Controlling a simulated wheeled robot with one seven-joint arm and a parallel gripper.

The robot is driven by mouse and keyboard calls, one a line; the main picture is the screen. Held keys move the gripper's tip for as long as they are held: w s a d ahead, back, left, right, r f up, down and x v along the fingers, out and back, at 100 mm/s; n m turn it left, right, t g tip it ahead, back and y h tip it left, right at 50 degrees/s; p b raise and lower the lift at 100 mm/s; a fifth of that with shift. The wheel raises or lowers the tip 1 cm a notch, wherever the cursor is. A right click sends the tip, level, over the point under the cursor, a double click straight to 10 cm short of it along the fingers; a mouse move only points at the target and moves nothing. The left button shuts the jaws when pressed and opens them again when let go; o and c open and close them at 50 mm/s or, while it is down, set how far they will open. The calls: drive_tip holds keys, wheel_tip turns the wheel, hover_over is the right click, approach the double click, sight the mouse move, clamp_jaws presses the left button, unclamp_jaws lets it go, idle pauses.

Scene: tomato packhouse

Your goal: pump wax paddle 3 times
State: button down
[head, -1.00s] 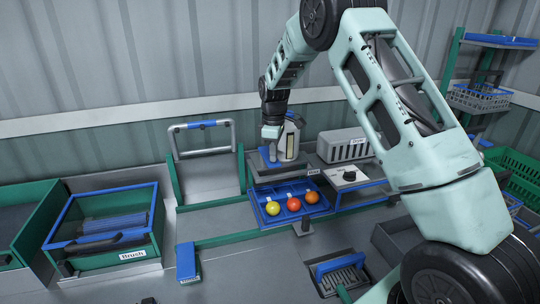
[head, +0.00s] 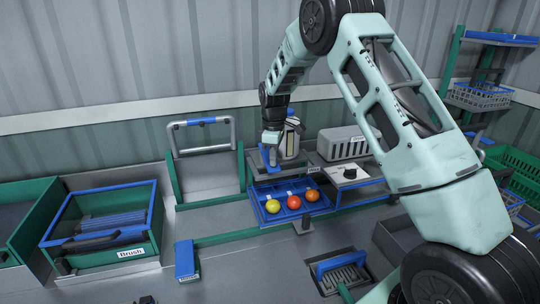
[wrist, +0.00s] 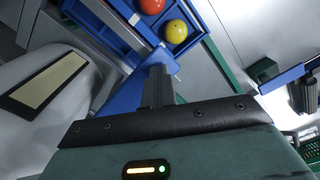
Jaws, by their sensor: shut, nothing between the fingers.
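The blue wax paddle (head: 267,155) is at the front left of the wax station, beside a white tank (head: 290,143) with a pale level window. My gripper (head: 271,145) is shut and empty, pointing down over the paddle. In the wrist view, the shut fingers (wrist: 158,82) lie against or just above the blue paddle (wrist: 128,98); I cannot tell whether they touch. The white tank (wrist: 40,90) fills the left of that view. The gripper hides part of the paddle in the head view.
A blue tray (head: 262,195) in front of the station holds a yellow, a red and an orange tomato. A grey slotted box (head: 342,143) and a black knob panel (head: 350,174) stand to the right.

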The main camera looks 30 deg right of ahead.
drive_tip(key=shift+f, duration=0.4)
drive_tip(key=shift+r, duration=0.1)
drive_tip(key=shift+r+p, duration=1.35)
drive_tip(key=shift+r, duration=0.5)
drive_tip(key=shift+f, duration=0.1)
